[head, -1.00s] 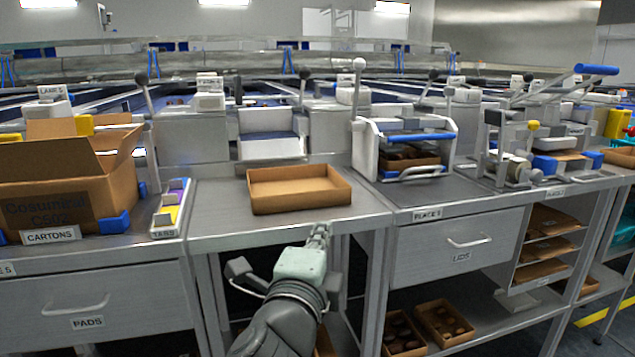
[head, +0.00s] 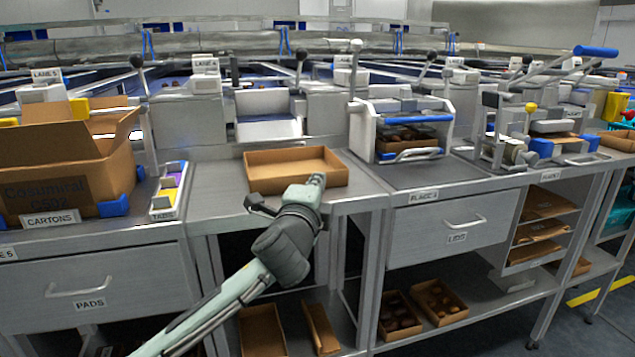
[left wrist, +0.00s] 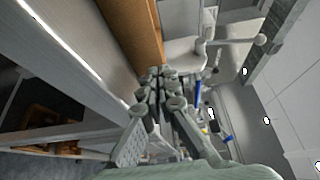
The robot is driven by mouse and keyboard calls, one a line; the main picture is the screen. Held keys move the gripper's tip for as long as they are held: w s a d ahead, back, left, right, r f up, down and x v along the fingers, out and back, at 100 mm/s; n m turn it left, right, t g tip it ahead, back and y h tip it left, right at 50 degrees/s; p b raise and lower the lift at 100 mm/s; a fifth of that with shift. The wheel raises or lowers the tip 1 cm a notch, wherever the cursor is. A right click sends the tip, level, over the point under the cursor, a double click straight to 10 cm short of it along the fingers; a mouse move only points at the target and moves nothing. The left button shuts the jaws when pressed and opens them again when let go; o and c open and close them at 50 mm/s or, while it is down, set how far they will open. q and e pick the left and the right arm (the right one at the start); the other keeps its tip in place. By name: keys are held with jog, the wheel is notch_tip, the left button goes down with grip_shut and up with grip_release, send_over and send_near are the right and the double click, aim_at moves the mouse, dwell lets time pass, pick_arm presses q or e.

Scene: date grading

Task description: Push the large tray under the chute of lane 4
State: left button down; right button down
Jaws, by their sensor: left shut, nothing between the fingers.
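The large tray (head: 264,184), a shallow open brown box, lies empty on the grey bench in the head view. A white chute (head: 265,128) stands just behind it; the lane sign to its upper left appears to read LANE 4 (head: 205,66). My left gripper (head: 317,180) is shut and empty, its tips at the tray's front wall near the right corner. In the left wrist view, the fingertips (left wrist: 165,75) are close by the end of the tray's brown wall (left wrist: 146,32). I cannot tell whether they touch. My right gripper is not in view.
A carton box (head: 70,180) and a tabs holder (head: 168,190) stand to the left. A white-framed machine (head: 402,130) stands right of the tray, with a lever press (head: 515,135) beyond. Bare bench (head: 225,175) shows left of the tray. Small boxes lie on the shelf below.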

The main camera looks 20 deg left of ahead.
aim_at(309, 177)
pick_arm(q)
jog(key=shift+w+a, duration=0.1)
jog(key=shift+a, duration=0.05)
